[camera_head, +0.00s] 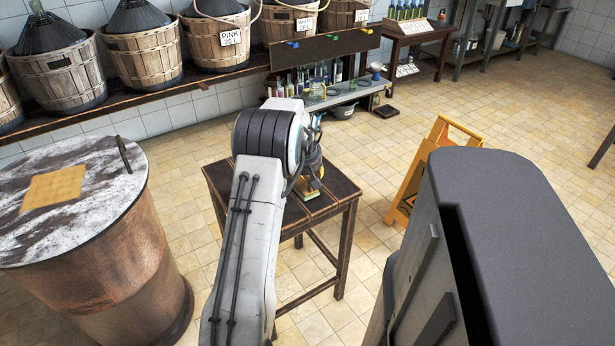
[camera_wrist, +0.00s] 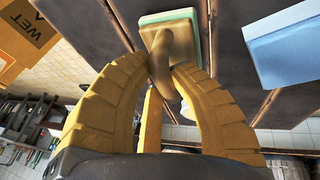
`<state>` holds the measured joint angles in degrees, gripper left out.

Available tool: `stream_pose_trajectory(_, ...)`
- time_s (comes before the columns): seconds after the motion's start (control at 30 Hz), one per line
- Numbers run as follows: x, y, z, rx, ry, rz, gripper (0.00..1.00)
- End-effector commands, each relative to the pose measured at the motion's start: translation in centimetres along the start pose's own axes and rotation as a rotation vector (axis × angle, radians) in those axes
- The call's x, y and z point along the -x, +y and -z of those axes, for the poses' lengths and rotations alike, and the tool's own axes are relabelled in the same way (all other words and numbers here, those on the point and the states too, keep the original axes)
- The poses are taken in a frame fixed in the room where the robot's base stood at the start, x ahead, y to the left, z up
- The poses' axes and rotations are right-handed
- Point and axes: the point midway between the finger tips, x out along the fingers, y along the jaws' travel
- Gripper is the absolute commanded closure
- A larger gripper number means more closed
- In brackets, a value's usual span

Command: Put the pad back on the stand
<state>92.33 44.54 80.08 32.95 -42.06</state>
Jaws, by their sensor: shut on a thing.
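My gripper (camera_wrist: 166,76), with yellow ribbed fingers, is shut on the tan handle of a pad (camera_wrist: 168,35) in the wrist view. The pad has a pale and green edged base and lies beyond the fingertips, over dark boards. In the head view the pad (camera_head: 307,191) shows as a small yellow and green piece at my gripper (camera_head: 312,172), over a dark wooden stool-like table (camera_head: 333,206). I cannot tell whether the pad touches the top. A light blue block (camera_wrist: 287,45) lies on the boards to the right. I cannot tell which thing is the stand.
A rusty drum (camera_head: 100,255) with a tan square (camera_head: 54,188) on its lid stands at the left. A yellow wet-floor sign (camera_head: 414,185) stands right of the table. Basketed demijohns (camera_head: 143,58) line the back shelf. Open tiled floor (camera_head: 365,255) lies around the table.

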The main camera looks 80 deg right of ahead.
Motion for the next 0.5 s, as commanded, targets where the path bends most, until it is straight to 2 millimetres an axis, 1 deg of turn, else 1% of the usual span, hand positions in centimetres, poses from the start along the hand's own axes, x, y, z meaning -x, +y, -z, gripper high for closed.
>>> stream_pose_trajectory(0.13,-0.34,-0.08,-0.09,0.000,0.001,-0.001,1.00)
stream_pose_trajectory(0.17,-0.28,-0.07,-0.08,0.000,0.000,0.000,0.79)
stream_pose_trajectory(0.4,-0.23,-0.06,-0.06,0.000,0.000,0.000,0.57)
stream_pose_trajectory(0.5,-0.22,-0.05,-0.06,0.000,0.000,0.000,0.56)
